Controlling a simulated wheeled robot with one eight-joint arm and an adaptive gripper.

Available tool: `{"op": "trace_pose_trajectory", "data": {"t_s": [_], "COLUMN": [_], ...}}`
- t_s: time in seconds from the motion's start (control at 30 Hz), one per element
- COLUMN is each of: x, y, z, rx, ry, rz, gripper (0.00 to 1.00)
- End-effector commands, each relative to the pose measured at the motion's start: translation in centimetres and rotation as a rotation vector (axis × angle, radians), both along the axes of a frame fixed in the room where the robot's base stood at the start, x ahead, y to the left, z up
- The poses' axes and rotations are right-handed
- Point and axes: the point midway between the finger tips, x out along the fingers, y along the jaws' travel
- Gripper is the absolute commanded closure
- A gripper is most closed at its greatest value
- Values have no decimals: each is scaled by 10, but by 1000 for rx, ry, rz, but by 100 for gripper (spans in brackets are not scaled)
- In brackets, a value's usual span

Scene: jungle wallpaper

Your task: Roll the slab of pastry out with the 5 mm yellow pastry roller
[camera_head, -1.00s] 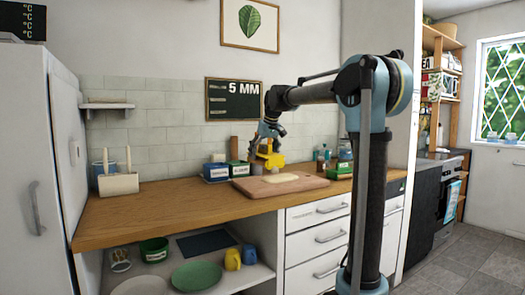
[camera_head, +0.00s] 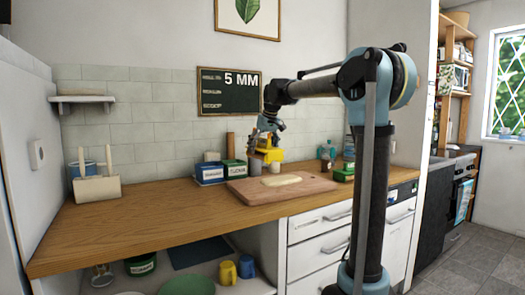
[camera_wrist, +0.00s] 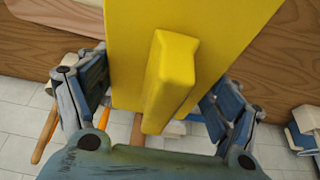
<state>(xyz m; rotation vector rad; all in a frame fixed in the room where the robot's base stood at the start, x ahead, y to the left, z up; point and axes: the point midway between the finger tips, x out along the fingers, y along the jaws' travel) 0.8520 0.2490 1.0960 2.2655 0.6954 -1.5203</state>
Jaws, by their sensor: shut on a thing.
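The yellow pastry roller (camera_head: 269,149) is held by my gripper (camera_head: 267,138) above the far side of the wooden board (camera_head: 307,188). My gripper is shut on the roller's raised yellow grip (camera_wrist: 170,80), which fills the middle of the wrist view between the two fingers. The pale slab of pastry (camera_head: 282,180) lies flat on the board, in front of and slightly below the roller. I cannot tell from the head view whether the roller touches the board. A chalkboard (camera_head: 229,92) on the wall reads "5 MM".
Labelled blue (camera_head: 210,174) and green (camera_head: 235,172) boxes stand left of the board, by the wall. A cream holder (camera_head: 96,188) sits at the left of the counter (camera_head: 150,215). Bottles and a green box (camera_head: 345,174) stand at the right. The counter's left-middle is clear.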

Motion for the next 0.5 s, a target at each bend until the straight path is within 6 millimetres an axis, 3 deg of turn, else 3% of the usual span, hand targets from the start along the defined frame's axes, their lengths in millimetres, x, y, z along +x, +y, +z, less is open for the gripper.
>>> {"op": "trace_pose_trajectory", "data": {"t_s": [0.17,0.5], "x": [-1,-1], "y": [-3,-3], "z": [-5,-42], "rx": [-3,-3], "ry": [4,4], "rz": [-2,-2], "gripper": [36,36]}}
